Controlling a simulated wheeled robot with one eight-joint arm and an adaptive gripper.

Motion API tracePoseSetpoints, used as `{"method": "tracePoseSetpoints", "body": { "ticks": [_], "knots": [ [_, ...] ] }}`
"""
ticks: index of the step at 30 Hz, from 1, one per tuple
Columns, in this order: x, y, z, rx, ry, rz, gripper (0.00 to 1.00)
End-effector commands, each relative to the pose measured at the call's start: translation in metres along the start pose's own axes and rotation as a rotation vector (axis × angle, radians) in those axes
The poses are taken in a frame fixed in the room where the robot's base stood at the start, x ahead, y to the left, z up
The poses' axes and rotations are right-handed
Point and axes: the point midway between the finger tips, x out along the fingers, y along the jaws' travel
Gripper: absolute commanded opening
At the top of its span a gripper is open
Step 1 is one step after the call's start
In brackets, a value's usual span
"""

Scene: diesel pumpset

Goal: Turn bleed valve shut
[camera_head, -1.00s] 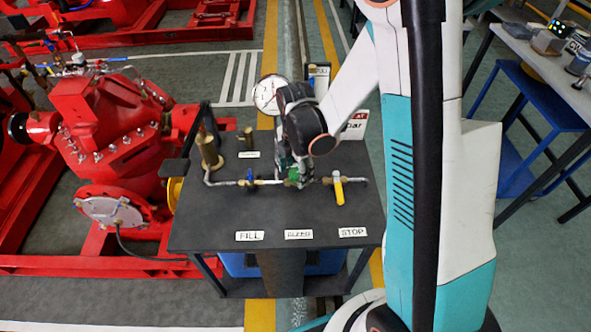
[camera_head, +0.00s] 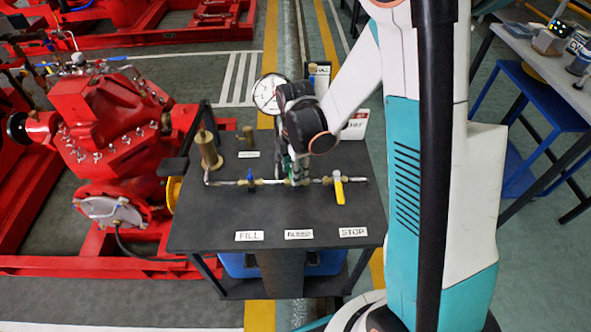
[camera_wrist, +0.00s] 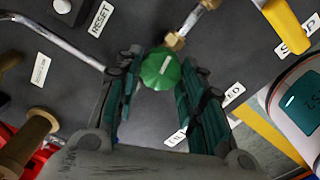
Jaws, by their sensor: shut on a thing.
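In the wrist view the round, faceted green knob (camera_wrist: 160,72) shows a short white mark on top. My gripper (camera_head: 295,160) reaches down from above onto it. In the wrist view my gripper (camera_wrist: 161,66) has one finger on each side of the knob and is shut on it. In the head view the gripper hides part of the knob.
A blue-handled valve (camera_head: 250,178) is left of the knob and a yellow-handled valve (camera_head: 339,190) is right. A pressure gauge (camera_head: 268,93) stands behind, close to my wrist. A brass cylinder (camera_head: 209,150) stands at the left. The black tabletop's front (camera_head: 215,222) is clear.

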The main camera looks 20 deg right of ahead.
Motion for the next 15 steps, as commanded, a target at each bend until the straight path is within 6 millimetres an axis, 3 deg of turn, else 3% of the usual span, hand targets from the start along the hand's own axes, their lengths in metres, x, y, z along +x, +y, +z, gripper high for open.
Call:
{"method": "tracePoseSetpoints", "body": {
  "ticks": [15],
  "knots": [
    [0.0005, 0.0022, 0.0005, 0.491, 0.0, 0.001, 0.12]
  ]
}}
